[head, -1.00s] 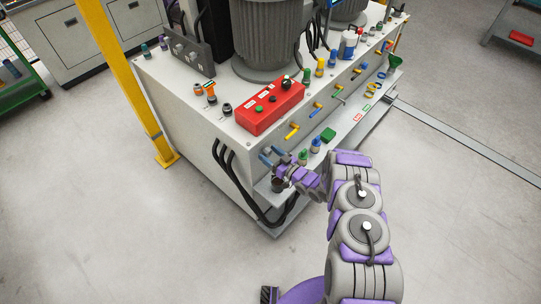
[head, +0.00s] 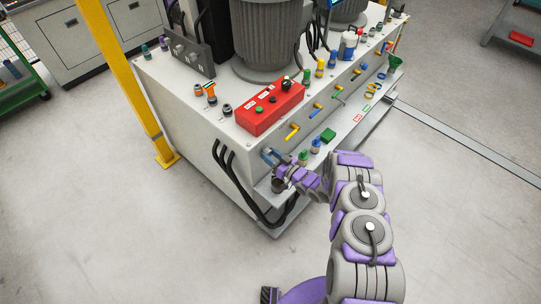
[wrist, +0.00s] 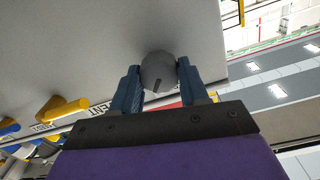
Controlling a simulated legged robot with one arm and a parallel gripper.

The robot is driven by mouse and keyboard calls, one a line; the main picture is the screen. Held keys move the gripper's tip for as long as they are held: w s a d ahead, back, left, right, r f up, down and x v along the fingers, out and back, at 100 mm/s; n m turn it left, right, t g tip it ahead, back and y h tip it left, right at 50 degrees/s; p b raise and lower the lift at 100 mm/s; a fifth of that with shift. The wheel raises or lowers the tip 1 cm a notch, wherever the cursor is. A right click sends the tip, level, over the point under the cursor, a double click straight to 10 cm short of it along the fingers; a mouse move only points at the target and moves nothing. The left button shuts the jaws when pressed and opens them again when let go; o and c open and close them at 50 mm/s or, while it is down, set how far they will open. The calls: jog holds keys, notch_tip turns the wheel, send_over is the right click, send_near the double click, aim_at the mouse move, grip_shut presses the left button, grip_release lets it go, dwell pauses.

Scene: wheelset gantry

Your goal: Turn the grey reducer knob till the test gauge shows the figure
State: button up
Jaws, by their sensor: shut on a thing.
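The grey reducer knob (wrist: 158,72) shows in the wrist view between the two blue fingers of my gripper (wrist: 160,85). It is a rounded grey knob with a dark slot-like mark near its lower edge. My gripper is shut on it, a finger on either side. In the head view my gripper (head: 272,158) is at the near left corner of the machine's front face, and the knob itself is hidden there. I cannot make out the test gauge or its figure in either view.
A red control box (head: 270,105) sits on the machine top. Black hoses (head: 235,180) hang at the left corner. A yellow post (head: 125,80) stands left. The near floor is clear.

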jog(key=o, duration=1.1)
jog(key=shift+c, duration=0.2)
jog(key=p+v, duration=0.3)
jog(key=v, duration=1.4)
jog(key=shift+d, duration=0.2)
